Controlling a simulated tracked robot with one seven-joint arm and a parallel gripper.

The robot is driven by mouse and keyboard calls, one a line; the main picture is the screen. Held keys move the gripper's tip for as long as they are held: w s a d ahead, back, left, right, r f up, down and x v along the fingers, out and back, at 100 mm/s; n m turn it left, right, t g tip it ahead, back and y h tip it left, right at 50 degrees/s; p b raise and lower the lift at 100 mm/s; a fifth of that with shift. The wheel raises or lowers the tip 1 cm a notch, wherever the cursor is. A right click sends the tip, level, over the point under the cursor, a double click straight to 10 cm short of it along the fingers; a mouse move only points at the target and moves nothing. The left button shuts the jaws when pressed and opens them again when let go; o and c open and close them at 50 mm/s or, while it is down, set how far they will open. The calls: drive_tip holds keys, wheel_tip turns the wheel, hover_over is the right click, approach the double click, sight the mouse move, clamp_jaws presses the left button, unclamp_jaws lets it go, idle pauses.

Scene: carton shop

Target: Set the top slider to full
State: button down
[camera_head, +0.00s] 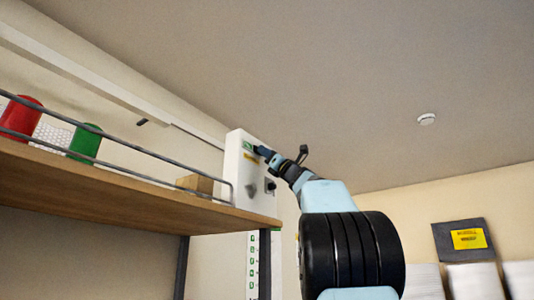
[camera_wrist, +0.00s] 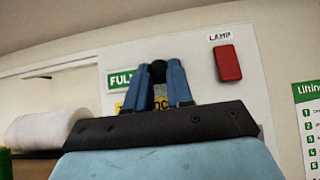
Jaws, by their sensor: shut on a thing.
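A white control panel (camera_head: 237,170) stands at the right end of the shelf in the head view, and it fills the middle of the wrist view (camera_wrist: 205,80). A green label reading "FULL" in part (camera_wrist: 121,82) and a yellow label, mostly hidden, are on it. My gripper (camera_wrist: 159,68) is at the panel, with its two blue fingers shut on a dark round slider knob (camera_wrist: 158,66). The knob is beside the green label, just to its right. My gripper also shows at the upper part of the panel in the head view (camera_head: 262,152). The slider's track is hidden.
A red switch (camera_wrist: 228,63) under a "LAMP" label is right of my gripper. Lower on the panel are a grey knob (camera_head: 252,190) and a dark fitting (camera_head: 270,186).

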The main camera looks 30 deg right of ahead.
drive_tip(key=shift+d, duration=0.1)
drive_tip(key=c, duration=1)
unclamp_jaws()
drive_tip(key=v, duration=1.4)
drive_tip(key=shift+f, duration=0.1)
